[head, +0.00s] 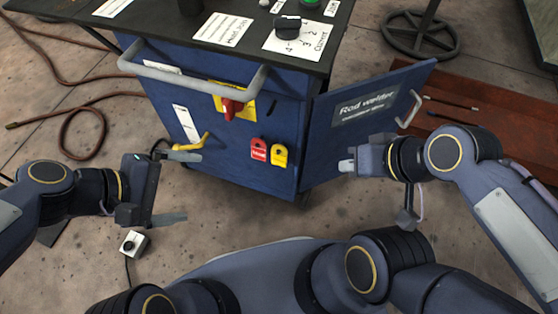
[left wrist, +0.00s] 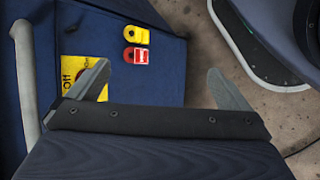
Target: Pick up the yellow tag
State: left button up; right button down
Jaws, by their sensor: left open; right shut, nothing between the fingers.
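The yellow tag (head: 279,155) hangs on the blue front of the cabinet, just right of a red tag (head: 258,150). In the left wrist view the yellow tag (left wrist: 137,34) shows above the red tag (left wrist: 136,55). My left gripper (head: 177,188) is open and empty, left of and apart from the tags, in front of the cabinet. Its two spread fingers also show in the left wrist view (left wrist: 158,72), with nothing between them. My right gripper (head: 346,164) is shut and empty, right of the tags by the open cabinet door.
The cabinet door (head: 365,115), labelled "Rod welder", stands open to the right. A grey handle bar (head: 195,84) juts out above a yellow plate with a red switch (head: 232,106). A yellow lever (head: 205,138) sits left of the tags. A small control box (head: 133,243) is on the floor.

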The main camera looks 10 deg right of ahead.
aim_at(278, 157)
pick_arm(q)
jog(key=w+d+f+n+h+b, duration=0.1)
jog(key=w+d+f+n, duration=0.3)
jog(key=n, duration=0.6)
jog(key=w+d+f+n+t+h+b, duration=0.1)
jog(key=w+d+f+n, duration=0.3)
jog(key=d+f+n, duration=0.5)
jog(key=w+d+f+n+h+b, duration=0.1)
jog(key=w+d+f+n, duration=0.3)
jog(key=n, duration=0.6)
jog(key=shift+w+d+f+n+t+h+b, duration=0.2)
jog(key=shift+d+f+h, duration=0.25)
jog(key=shift+d+f, duration=0.3)
jog(key=shift+w+d+f+n+t+h+b, duration=0.1)
jog(key=shift+w+d+f+t+h+b, duration=0.1)
jog(key=shift+d+f+h, duration=0.5)
jog(key=shift+w+d+r+y, duration=0.1)
jog(key=shift+d+r+y, duration=0.15)
jog(key=shift+d, duration=0.2)
jog(key=shift+c, duration=0.2)
jog(key=shift+f, duration=0.15)
jog(key=c, duration=0.8)
